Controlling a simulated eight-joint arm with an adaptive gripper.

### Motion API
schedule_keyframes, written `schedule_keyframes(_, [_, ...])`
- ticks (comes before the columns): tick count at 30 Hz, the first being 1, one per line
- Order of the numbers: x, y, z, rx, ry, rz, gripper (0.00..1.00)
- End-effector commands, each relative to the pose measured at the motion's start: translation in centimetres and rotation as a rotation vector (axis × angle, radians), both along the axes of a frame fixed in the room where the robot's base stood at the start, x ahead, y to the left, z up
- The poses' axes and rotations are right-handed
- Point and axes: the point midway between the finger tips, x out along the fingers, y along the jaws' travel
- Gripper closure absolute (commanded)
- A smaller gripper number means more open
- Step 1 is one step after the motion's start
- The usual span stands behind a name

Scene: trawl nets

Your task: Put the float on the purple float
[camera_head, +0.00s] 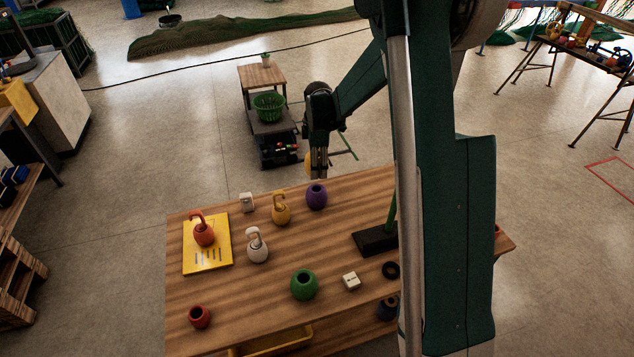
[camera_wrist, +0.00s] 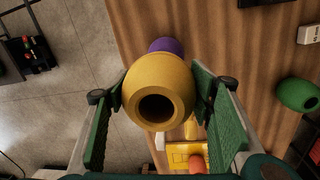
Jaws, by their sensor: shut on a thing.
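My gripper (camera_head: 318,164) is shut on a yellow float (camera_wrist: 175,78) with a dark round hole. It holds the float between its green finger pads in the wrist view. In the head view the held float (camera_head: 309,164) is mostly hidden by my gripper, above the table's far edge. The purple float (camera_head: 316,196) stands upright on the table near that edge, just below my gripper in the picture. In the wrist view the purple float (camera_wrist: 165,45) shows partly behind the held float. Whether the two touch I cannot tell.
On the wooden table (camera_head: 340,225) stand a hooked yellow float (camera_head: 281,211), a hooked white float (camera_head: 257,247), a green float (camera_head: 304,285) and a red float (camera_head: 199,317). A hooked orange float (camera_head: 204,235) is on a yellow board (camera_head: 207,259). A dark stand (camera_head: 375,241) is at right.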

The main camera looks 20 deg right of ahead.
Motion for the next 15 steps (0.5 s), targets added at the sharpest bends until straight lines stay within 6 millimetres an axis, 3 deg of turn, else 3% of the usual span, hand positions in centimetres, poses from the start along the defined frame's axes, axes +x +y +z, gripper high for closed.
schedule_keyframes(7, [0.0, 0.0, -3.2, 0.000, 0.000, 0.000, 0.61])
schedule_keyframes(15, [0.0, 0.0, -4.0, 0.000, 0.000, 0.000, 0.61])
